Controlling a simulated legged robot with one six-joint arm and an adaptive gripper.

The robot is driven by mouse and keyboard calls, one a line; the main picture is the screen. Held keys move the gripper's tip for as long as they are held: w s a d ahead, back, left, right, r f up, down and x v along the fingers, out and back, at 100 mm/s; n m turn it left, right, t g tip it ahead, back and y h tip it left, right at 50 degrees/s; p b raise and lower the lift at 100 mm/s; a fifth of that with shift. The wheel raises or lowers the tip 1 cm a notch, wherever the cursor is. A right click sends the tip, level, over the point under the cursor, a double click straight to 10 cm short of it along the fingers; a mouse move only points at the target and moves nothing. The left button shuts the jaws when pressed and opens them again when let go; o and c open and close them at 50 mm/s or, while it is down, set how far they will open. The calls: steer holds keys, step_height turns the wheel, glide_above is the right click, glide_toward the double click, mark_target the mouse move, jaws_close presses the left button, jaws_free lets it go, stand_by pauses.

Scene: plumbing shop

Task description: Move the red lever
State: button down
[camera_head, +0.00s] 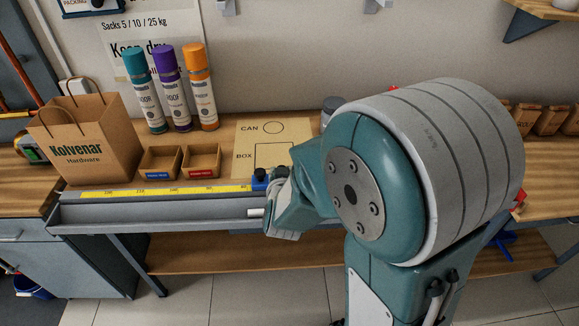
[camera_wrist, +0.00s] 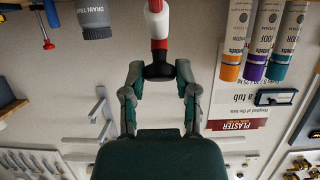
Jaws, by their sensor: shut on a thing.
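The red lever (camera_wrist: 158,45) shows in the wrist view as a white and red stem with a dark, flared end. My gripper (camera_wrist: 159,71) is shut on that dark end, with one finger on each side. The lever cannot be made out clearly there either.
A paper bag (camera_head: 92,142), two small boxes (camera_head: 203,160) and three capped tubes (camera_head: 172,90) stand left on the bench. A marked board (camera_head: 245,135) lies behind my wrist. A yellow ruler (camera_head: 150,192) runs along the front edge. A grey drain can (camera_wrist: 97,25) shows in the wrist view.

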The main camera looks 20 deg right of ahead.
steer(key=shift+s+d, duration=0.2)
steer(key=shift+d, duration=0.1)
steer(key=c, duration=0.6)
jaws_free()
steer(key=shift+a, duration=0.1)
steer(key=shift+o, duration=1.1)
steer(key=shift+a, duration=0.35)
steer(key=shift+d, duration=0.1)
steer(key=shift+d+r, duration=0.1)
steer(key=shift+r, duration=0.1)
step_height(320, 180, up, 10)
steer(key=shift+a+f, duration=0.2)
steer(key=shift+f, duration=0.05)
